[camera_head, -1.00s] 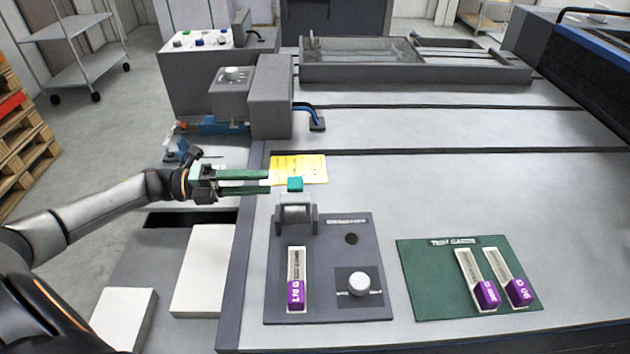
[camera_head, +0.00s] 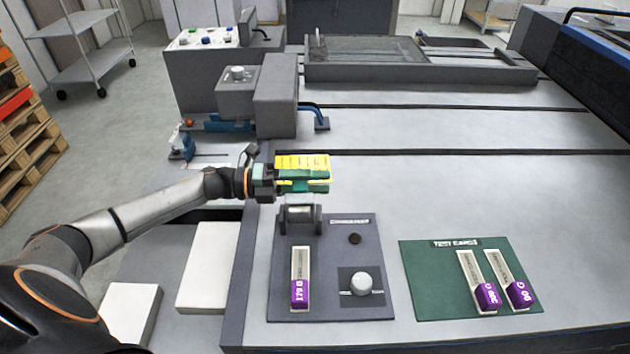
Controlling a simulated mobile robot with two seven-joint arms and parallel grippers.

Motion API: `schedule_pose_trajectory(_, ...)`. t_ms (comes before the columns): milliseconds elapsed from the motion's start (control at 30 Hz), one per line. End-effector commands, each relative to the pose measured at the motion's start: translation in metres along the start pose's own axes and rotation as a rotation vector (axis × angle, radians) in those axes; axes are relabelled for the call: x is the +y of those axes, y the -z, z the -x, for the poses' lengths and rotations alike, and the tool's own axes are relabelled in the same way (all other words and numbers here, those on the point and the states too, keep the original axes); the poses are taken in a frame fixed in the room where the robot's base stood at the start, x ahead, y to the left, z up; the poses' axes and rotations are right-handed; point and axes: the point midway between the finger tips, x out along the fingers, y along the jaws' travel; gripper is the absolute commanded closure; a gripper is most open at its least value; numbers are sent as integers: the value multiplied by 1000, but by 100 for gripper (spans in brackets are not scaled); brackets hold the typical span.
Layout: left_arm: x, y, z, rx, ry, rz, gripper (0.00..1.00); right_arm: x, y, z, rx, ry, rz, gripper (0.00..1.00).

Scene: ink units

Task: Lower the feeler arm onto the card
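The dark grey panel (camera_head: 330,310) lies on the table. On it a white card with a purple end (camera_head: 299,280) lies lengthwise below a grey bracket (camera_head: 299,218). The feeler arm appears to stand up from this bracket, but my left gripper hides its teal end. My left gripper (camera_head: 303,181) reaches in from the left, its green fingers just above the bracket, at the place of the teal end. A narrow gap shows between the fingers; whether they touch the teal end cannot be seen. My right gripper is not in view.
A yellow sheet (camera_head: 318,158) lies behind my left gripper. A green mat (camera_head: 425,290) with two more cards is at right. A grey box unit (camera_head: 275,97) stands behind left.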

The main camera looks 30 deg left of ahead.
Motion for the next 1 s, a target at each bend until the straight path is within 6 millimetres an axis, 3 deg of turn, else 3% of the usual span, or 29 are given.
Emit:
schedule_pose_trajectory(33, 0, 0, 0, 0, 0, 0, 59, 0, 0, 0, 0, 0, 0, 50)
schedule_pose_trajectory(400, 0, 0, 0, 0, 0, 0, 100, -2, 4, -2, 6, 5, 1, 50)
schedule_pose_trajectory(1000, 0, 0, 0, 0, 0, 0, 100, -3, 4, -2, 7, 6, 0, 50)
